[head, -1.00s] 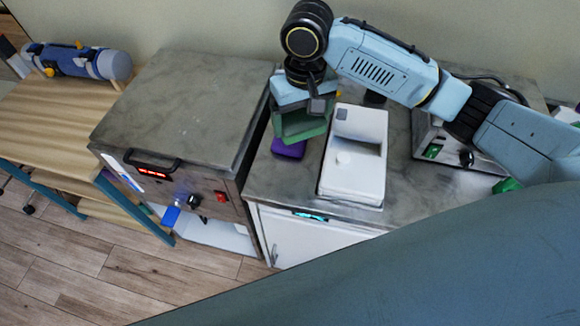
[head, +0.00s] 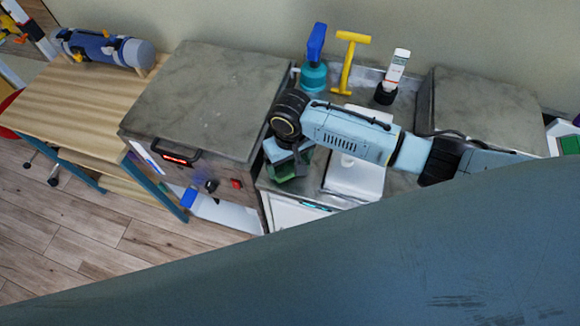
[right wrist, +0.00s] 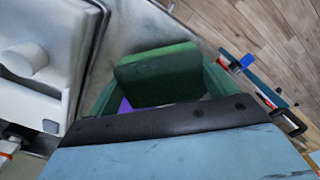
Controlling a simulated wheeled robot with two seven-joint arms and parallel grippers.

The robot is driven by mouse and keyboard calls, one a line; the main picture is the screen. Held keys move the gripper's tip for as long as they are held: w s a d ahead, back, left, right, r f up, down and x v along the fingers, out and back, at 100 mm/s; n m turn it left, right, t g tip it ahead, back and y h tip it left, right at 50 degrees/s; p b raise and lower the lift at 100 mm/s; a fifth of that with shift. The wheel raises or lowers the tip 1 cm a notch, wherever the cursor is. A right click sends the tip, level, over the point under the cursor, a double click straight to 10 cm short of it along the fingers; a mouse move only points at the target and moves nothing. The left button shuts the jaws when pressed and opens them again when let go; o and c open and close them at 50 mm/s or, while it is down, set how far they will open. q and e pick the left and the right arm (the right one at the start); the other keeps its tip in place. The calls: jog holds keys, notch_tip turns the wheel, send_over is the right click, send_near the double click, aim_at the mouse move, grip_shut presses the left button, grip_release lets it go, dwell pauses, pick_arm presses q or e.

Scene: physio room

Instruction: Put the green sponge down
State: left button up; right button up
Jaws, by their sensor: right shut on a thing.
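My right gripper (head: 287,168) is over the front left part of the grey counter (head: 405,110), pointing down. It is shut on the green sponge (right wrist: 158,75), which shows between the fingers in the right wrist view. In the head view the sponge is mostly hidden by the gripper. A purple thing (right wrist: 125,106) shows in a small gap beside the sponge, below it. I cannot tell whether the sponge touches it or the counter. My left gripper is not in view.
A white device (head: 352,178) stands close to the gripper's right. A grey-topped metal unit (head: 200,100) with a red display is to the left. A blue-topped teal bottle (head: 314,75), a yellow T-shaped tool (head: 347,62) and a white-and-black item (head: 393,75) stand behind.

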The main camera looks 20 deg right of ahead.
aim_at(290, 169)
jog(key=shift+f, duration=1.8)
jog(key=o, duration=0.8)
jog(key=shift+f, duration=0.1)
notch_tip(290, 169, up, 12)
jog(key=shift+r+p, duration=0.15)
jog(key=shift+p, duration=0.3)
